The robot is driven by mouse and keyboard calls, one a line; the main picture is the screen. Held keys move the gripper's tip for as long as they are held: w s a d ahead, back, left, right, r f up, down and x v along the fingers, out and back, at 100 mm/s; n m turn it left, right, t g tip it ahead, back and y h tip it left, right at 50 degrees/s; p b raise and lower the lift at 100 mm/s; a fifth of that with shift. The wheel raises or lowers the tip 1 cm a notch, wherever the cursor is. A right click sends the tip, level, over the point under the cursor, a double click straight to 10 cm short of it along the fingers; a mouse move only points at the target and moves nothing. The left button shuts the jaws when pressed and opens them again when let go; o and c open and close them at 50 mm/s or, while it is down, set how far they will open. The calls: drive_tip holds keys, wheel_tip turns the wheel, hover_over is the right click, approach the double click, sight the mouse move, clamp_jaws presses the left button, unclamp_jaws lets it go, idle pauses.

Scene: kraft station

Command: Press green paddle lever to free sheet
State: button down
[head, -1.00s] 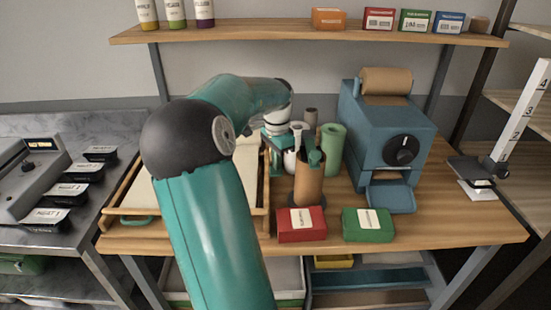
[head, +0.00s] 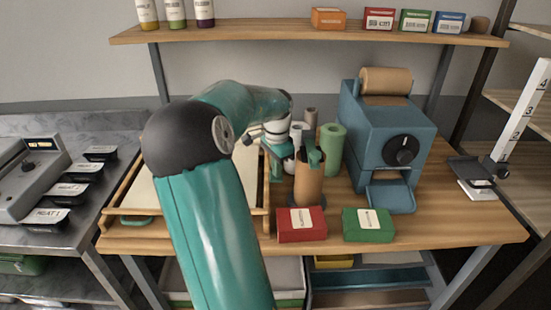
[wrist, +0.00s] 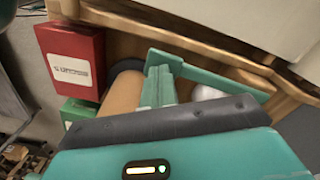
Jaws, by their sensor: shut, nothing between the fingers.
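My gripper (wrist: 160,80) is shut and empty in the wrist view, its teal fingers side by side. Just past the fingertips a green bar (wrist: 218,76) runs beside the wooden rail; it looks like the paddle lever, but I cannot tell whether the fingers touch it. The wooden-framed tray (head: 118,208) holds a pale sheet (head: 165,190), partly hidden by my arm. A green handle (head: 137,219) shows at the tray's front left.
A brown cylinder (head: 308,185) stands right of the gripper, close to it. A green roll (head: 333,150) stands behind it. A red box (head: 301,224) and a green box (head: 368,225) lie in front. A blue dispenser (head: 388,140) stands to the right.

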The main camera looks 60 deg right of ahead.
drive_tip(key=shift+f, duration=1.55)
wheel_tip(320, 180, up, 11)
idle(1.1)
idle(0.4)
